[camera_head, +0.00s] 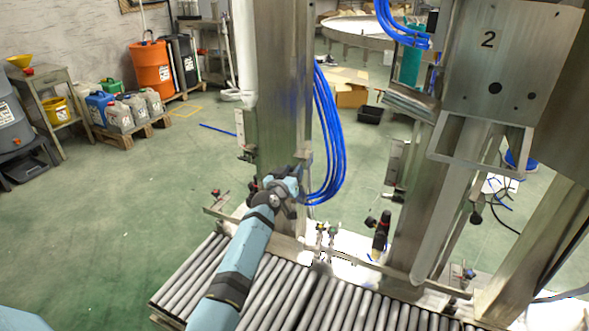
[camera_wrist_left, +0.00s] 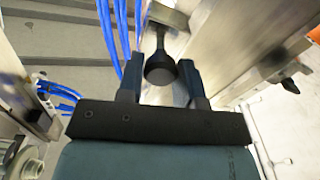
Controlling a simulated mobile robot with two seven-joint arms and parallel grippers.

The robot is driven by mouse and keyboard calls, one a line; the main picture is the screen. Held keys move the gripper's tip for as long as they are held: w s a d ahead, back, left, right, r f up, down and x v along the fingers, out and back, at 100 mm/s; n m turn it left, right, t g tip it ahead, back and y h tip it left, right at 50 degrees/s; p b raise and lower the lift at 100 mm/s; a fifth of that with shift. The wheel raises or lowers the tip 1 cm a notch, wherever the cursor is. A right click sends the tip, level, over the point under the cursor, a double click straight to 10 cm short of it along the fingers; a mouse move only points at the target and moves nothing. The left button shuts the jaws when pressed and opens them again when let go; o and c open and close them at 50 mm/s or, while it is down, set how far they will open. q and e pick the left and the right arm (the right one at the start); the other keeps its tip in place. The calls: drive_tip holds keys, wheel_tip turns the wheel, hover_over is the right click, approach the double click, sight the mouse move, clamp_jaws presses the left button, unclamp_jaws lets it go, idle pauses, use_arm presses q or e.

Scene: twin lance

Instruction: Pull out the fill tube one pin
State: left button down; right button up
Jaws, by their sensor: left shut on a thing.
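My left gripper (camera_head: 290,185) reaches from the lower left to the front of the tall steel column in the head view. In the left wrist view, the left gripper (camera_wrist_left: 160,62) has its two dark fingers on either side of a round black knob, the pin (camera_wrist_left: 160,72). In the head view the pin is hidden by my gripper. My right gripper is in neither view.
A steel column (camera_head: 283,100) stands just behind the gripper, with blue hoses (camera_head: 328,150) hanging at its right. A roller conveyor (camera_head: 330,300) runs below. A plate marked 2 (camera_head: 515,60) stands at the right. The green floor at the left is open.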

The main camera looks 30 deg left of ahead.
use_arm(q)
drive_tip(key=c, duration=1)
unclamp_jaws()
drive_tip(key=shift+f, duration=0.15)
drive_tip(key=shift+o, duration=1.1)
drive_tip(key=shift+s, duration=0.1)
drive_tip(key=s+p, duration=0.2)
drive_tip(key=s, duration=1.1)
drive_tip(key=shift+s+d+p, duration=0.35)
drive_tip(key=shift+s+d, duration=0.05)
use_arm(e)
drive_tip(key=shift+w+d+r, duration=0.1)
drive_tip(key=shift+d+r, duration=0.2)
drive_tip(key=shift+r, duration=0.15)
